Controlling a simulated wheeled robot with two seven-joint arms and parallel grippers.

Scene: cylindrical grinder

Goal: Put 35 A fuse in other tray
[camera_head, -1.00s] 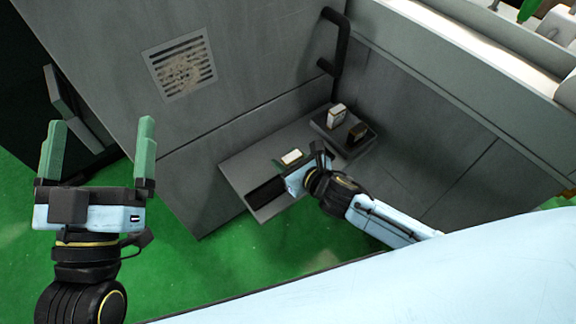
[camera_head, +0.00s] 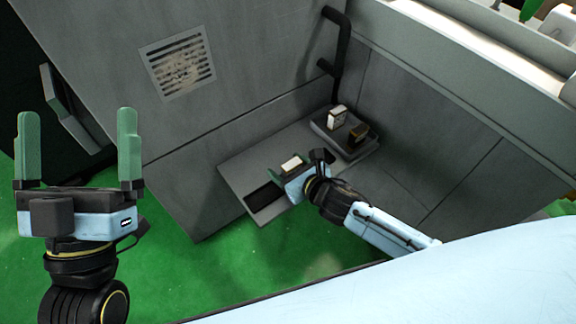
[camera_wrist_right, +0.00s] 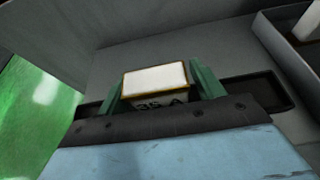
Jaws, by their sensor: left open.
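The 35 A fuse (camera_head: 292,163) is a small block with a white face and yellowish edge. In the right wrist view the fuse (camera_wrist_right: 156,80) shows "35 A" on its near side and sits between the green fingers of my right gripper (camera_wrist_right: 160,90), which looks shut on it. A long dark tray (camera_head: 264,196) lies on the grey shelf; in the wrist view this tray (camera_wrist_right: 262,91) passes behind the fuse. I cannot tell whether the fuse touches it. A second grey tray (camera_head: 361,151) holds two fuses, one white-faced (camera_head: 337,115), one dark (camera_head: 357,133). My left gripper (camera_head: 78,150) is open and empty.
The grey shelf (camera_head: 235,172) juts from a cabinet with a vent (camera_head: 178,65). A black handle (camera_head: 335,50) rises behind the second tray. A grey wall (camera_head: 425,130) bounds the right side. Green floor (camera_head: 270,255) lies below.

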